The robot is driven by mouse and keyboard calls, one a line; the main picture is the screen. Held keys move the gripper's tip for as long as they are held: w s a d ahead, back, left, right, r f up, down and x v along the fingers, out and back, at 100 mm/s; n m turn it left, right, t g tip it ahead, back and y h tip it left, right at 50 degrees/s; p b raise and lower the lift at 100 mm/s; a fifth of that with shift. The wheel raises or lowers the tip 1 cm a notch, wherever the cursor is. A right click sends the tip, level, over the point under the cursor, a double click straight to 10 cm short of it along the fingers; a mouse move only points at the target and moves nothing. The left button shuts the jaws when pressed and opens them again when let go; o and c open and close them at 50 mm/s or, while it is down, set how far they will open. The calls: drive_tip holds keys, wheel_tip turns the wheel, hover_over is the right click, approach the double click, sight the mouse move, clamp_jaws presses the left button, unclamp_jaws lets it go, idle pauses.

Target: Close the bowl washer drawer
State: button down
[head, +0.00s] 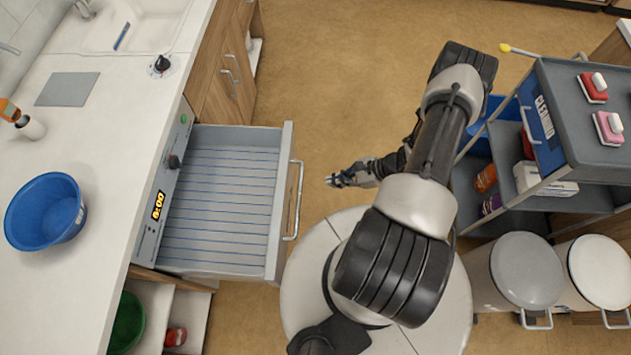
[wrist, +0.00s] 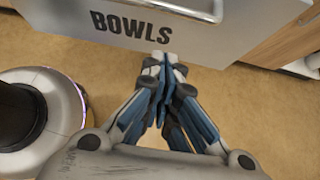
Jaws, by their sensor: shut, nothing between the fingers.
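The bowl washer drawer (head: 222,203) is pulled out from under the counter in the head view. It is grey with blue lines along its floor and looks empty. Its front has a silver bar handle (head: 296,200) on the outer side. In the wrist view the drawer front (wrist: 225,38) shows the word BOWLS, with the handle (wrist: 178,8) at the top edge. My gripper (head: 333,180) is shut and empty, a little to the right of the handle in the head view. In the wrist view my gripper (wrist: 160,62) points at the drawer front below the lettering; I cannot tell whether it touches.
The washer panel (head: 160,205) has a lit display and a knob. A blue bowl (head: 46,211) sits on the counter (head: 105,130). A cart (head: 575,120) with bottles and brushes and two lidded bins (head: 527,270) stand to the right.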

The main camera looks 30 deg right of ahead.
drive_tip(key=w+a+f, duration=0.1)
drive_tip(key=w+a, duration=0.3)
drive_tip(key=a, duration=0.1)
drive_tip(key=shift+a+f+b, duration=0.15)
drive_tip(key=shift+b, duration=0.2)
